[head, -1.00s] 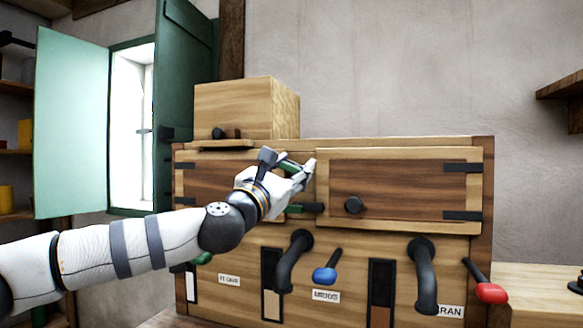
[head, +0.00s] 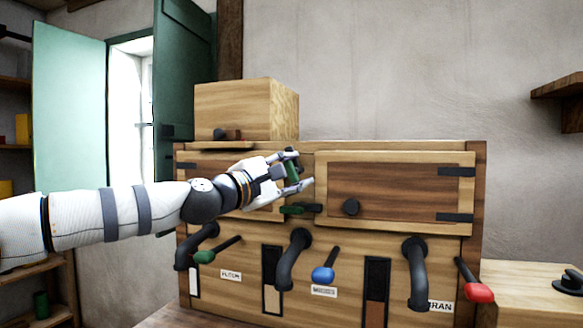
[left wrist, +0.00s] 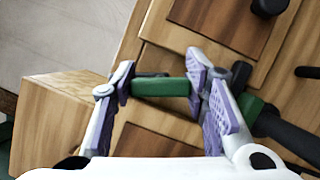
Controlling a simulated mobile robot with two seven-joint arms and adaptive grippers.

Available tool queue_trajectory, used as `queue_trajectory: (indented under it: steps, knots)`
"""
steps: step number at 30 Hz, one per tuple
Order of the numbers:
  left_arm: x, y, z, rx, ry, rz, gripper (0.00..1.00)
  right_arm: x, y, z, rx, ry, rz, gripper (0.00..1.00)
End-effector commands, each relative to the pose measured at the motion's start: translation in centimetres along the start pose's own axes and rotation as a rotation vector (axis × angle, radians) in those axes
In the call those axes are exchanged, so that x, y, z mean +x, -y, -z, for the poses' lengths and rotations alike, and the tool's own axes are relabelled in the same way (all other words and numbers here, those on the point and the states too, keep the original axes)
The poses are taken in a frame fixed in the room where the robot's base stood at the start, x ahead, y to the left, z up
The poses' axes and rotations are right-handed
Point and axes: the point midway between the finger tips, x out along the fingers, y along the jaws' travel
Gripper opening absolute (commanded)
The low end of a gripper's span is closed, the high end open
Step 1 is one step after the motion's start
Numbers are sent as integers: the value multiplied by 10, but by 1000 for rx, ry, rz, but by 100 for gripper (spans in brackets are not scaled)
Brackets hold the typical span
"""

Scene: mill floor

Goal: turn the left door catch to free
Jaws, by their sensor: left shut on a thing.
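My left gripper (head: 300,169) reaches in from the left, in front of the post between the cabinet's two doors. It is shut on a green catch handle (head: 291,171), which stands steeply tilted between its fingers. In the left wrist view this green handle (left wrist: 160,87) spans between the purple finger pads. A second green-and-dark catch (head: 292,210) lies level just below, apart from the fingers; its green part also shows in the left wrist view (left wrist: 250,105). The left door (head: 215,170) looks closed and is partly hidden by my arm. My right gripper is not in view.
The right door (head: 405,190) is closed, with a dark knob (head: 351,207). Below stick out bent dark pipes (head: 293,260) and levers with green (head: 204,257), blue (head: 322,274) and red (head: 480,293) ends. A wooden box (head: 240,110) stands on top.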

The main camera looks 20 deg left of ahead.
Motion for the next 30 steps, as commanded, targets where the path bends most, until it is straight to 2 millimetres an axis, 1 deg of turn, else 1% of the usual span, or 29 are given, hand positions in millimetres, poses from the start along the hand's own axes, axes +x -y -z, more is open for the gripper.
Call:
queue_trajectory:
  steps: [1, 9, 21, 22, 24, 30]
  knots:
    - [0, -4, -2, 16, 2, 1, 13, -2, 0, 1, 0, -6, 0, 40]
    - [0, -2, -1, 57, 2, 20, 13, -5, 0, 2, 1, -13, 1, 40]
    - [0, -1, -1, 62, 1, 22, 13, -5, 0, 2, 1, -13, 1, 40]
    - [0, -1, -1, 61, 1, 22, 48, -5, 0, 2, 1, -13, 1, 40]
    - [0, -1, -1, 61, 1, 22, 62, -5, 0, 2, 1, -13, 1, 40]
    - [0, 0, 0, 59, 0, 23, 62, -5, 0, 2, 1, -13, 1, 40]
